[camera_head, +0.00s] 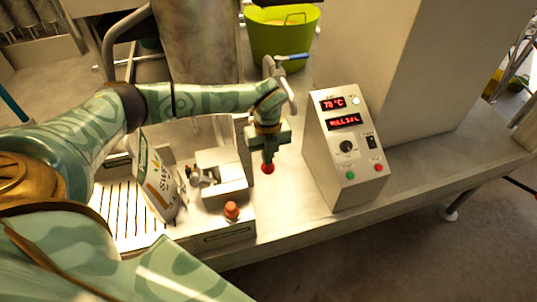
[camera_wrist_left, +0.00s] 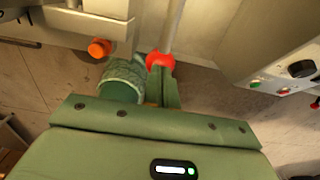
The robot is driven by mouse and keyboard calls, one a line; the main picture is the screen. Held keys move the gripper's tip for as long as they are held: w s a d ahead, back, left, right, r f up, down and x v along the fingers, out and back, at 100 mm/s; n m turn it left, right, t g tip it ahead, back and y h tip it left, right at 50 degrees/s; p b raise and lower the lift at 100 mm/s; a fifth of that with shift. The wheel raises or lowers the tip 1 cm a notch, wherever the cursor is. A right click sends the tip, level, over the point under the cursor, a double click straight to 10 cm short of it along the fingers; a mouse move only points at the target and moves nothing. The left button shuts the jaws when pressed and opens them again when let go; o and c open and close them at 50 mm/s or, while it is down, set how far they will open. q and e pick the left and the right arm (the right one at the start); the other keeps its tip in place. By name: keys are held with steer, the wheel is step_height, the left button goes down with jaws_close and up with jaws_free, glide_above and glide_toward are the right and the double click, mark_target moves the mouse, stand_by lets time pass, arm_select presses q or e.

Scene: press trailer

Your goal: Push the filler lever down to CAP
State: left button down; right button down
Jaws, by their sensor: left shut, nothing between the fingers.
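The filler lever is a pale metal rod in the left wrist view, ending in a red ball knob (camera_wrist_left: 161,61). In the head view the red knob (camera_head: 267,168) shows just below my left gripper (camera_head: 268,155). My left gripper is shut and empty, pointing down. In the left wrist view its closed fingers (camera_wrist_left: 164,84) lie right at the knob and overlap it; I cannot tell whether they touch. Most of the rod is hidden by the gripper in the head view. No CAP mark is readable. My right gripper is not in view.
A control box (camera_head: 345,145) with red displays stands to the right of the gripper. A filler unit with an orange knob (camera_head: 231,210) and a white bag (camera_head: 160,178) are to the left. A blue-handled valve (camera_head: 292,57) and a green bucket (camera_head: 283,38) are behind.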

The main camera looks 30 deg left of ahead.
arm_select(q)
steer(key=shift+w+a+f+b, duration=0.2)
steer(key=shift+f+b, duration=0.3)
steer(key=shift+f, duration=0.4)
steer(key=shift+w+a+f+b, duration=0.15)
steer(key=shift+f+b, duration=0.35)
steer(key=shift+f, duration=0.35)
steer(key=shift+r, duration=0.15)
step_height(320, 180, up, 10)
steer(key=p, duration=0.9)
steer(key=shift+s, duration=0.1)
